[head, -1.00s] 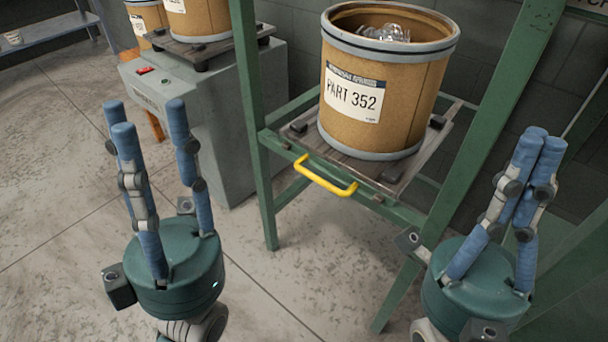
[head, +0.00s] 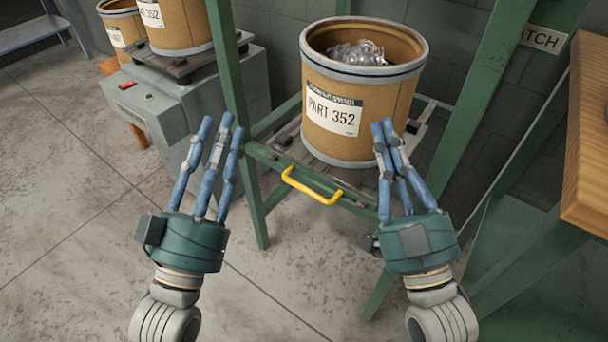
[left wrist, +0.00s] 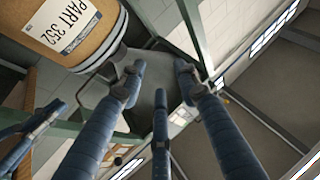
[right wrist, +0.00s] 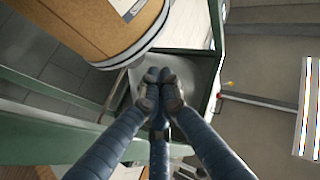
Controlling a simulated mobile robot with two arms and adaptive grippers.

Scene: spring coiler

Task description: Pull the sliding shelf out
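The sliding shelf (head: 352,180) is a weathered wooden platform in a green metal frame, with a yellow bar handle (head: 312,189) on its front. A tan drum (head: 375,105) labelled PART 352 stands on it, with clear coiled material inside. My left gripper (head: 223,124) is left of the handle in the head view, fingers pointing up and spread apart, empty. My right gripper (head: 388,127) is right of the handle, in front of the drum and shelf in the picture. Its fingertips are together with nothing visible between them, as the right wrist view also shows (right wrist: 160,75). Neither gripper touches the handle.
A grey machine (head: 190,115) with a red button stands at left, carrying drums. Green frame posts (head: 233,90) flank the shelf. A wooden tabletop (head: 588,130) is at the right edge. The concrete floor (head: 70,180) at left is clear.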

